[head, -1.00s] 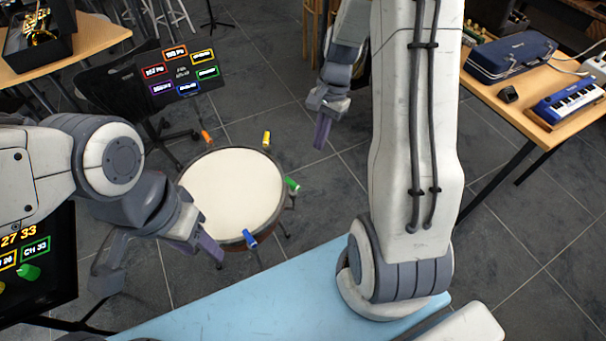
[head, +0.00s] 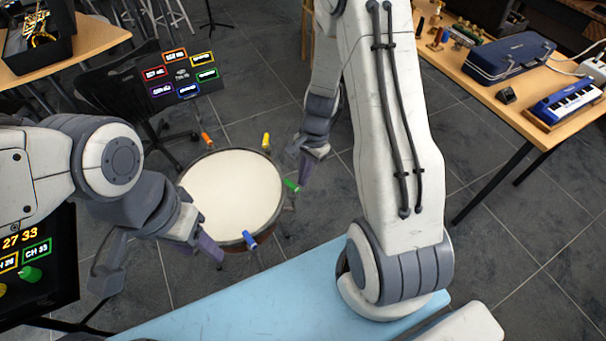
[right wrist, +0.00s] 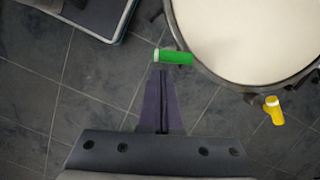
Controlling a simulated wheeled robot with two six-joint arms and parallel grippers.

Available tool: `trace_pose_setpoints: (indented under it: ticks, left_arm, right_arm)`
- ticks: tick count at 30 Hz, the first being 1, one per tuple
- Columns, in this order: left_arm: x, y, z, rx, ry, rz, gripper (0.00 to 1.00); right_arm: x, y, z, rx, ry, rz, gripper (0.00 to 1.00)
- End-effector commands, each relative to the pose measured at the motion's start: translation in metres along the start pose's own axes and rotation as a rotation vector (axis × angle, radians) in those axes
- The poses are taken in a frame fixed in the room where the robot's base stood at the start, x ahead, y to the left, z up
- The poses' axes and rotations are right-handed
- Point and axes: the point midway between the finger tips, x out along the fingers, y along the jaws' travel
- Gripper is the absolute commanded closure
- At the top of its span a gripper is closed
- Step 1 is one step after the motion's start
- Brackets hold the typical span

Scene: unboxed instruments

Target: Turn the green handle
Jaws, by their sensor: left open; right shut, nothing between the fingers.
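The green handle (head: 291,186) sticks out from the right rim of the drum (head: 276,212). In the right wrist view the green handle (right wrist: 174,57) lies just beyond the fingertips, with a pale end cap. My right gripper (head: 303,184) is shut and empty beside the handle; its two fingers (right wrist: 163,75) point at it in the right wrist view. I cannot tell whether they touch. My left gripper (head: 160,262) is open and empty at the lower left of the drum.
The drum also bears orange (head: 207,139), yellow (head: 266,141) and blue (head: 250,240) handles. A dark panel (head: 180,78) with coloured labels stands behind. A pale blue surface (head: 270,295) lies in front. A wooden table (head: 480,85) with instruments is at right.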

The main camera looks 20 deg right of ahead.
Motion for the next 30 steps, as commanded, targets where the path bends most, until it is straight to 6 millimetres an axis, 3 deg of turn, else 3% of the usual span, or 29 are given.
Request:
trace_pose_setpoints:
  ticks: [11, 15, 30]
  left_arm:
    - [-0.001, 0.000, 0.000, 0.000, 0.000, 0.000, 0.50]
    - [-0.004, 0.000, 0.000, 0.000, 0.000, 0.000, 0.50]
    - [-0.008, 0.001, 0.000, 0.000, 0.000, 0.000, 0.50]
  right_arm:
    - [0.000, 0.000, 0.003, -0.001, 0.000, 0.000, 1.00]
    - [-0.001, 0.003, 0.014, -0.001, 0.000, 0.001, 1.00]
    - [-0.001, -0.002, 0.011, -0.002, -0.001, 0.000, 1.00]
